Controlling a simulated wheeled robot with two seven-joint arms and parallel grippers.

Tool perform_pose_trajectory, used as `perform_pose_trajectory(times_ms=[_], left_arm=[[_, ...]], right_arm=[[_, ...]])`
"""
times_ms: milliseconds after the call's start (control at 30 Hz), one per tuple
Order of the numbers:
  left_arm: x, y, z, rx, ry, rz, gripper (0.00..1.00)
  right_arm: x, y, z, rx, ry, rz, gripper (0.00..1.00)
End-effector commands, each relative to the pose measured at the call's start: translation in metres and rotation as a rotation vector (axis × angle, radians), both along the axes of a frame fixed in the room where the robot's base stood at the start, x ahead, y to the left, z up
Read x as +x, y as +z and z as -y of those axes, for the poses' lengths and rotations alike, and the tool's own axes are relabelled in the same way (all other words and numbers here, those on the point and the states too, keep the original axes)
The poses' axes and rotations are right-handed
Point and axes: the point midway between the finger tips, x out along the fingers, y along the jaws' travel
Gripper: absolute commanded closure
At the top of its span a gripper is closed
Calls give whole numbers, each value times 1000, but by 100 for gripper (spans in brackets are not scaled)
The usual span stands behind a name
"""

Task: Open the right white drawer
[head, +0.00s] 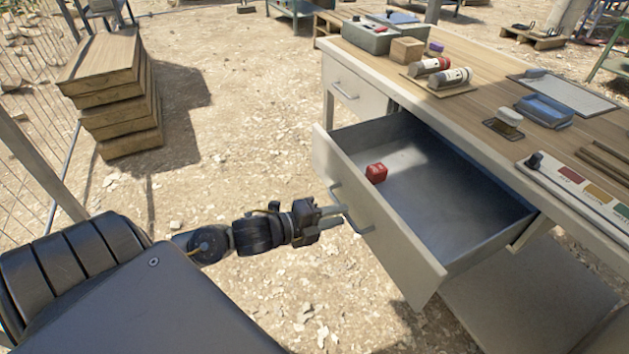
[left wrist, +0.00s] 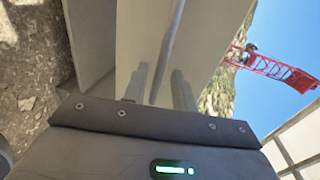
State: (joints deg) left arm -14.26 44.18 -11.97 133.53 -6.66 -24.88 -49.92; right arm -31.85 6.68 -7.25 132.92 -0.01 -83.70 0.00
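The right white drawer (head: 375,222) stands pulled well out of the desk in the head view, its grey inside showing. My left gripper (head: 338,216) is at the drawer's bar handle (head: 350,207). In the left wrist view its two fingers (left wrist: 160,90) stand apart, with the handle bar (left wrist: 170,45) running between them and gaps beside it, so it looks open around the bar. My right gripper is in neither view.
The desk (head: 490,65) carries bottles, a cardboard box (head: 407,50), trays and a coloured panel (head: 580,185). A closed left drawer (head: 352,92) is beside the open one. Stacked planks (head: 115,95) stand at the left. Gravel ground between is clear.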

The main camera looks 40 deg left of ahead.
Motion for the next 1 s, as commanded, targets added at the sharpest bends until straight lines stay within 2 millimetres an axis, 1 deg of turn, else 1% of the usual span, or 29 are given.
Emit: perform_pose_trajectory(times_ms=[33, 100, 200, 300, 433, 633, 1000], left_arm=[[-10, 0, -5, 1, 0, -5, 73], [-22, 3, -10, 2, -1, -5, 73], [-37, 7, -18, 1, 0, -5, 73], [-49, 10, -24, 1, -2, -4, 73], [-61, 13, -29, 0, -1, -3, 73], [-68, 15, -34, 0, 0, -1, 73], [-69, 16, -34, 0, -1, 0, 73]], right_arm=[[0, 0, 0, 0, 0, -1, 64], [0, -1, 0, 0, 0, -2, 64], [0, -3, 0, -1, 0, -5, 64], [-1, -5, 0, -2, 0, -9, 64], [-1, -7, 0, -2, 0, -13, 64], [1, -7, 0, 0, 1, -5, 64], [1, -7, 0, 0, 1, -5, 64]])
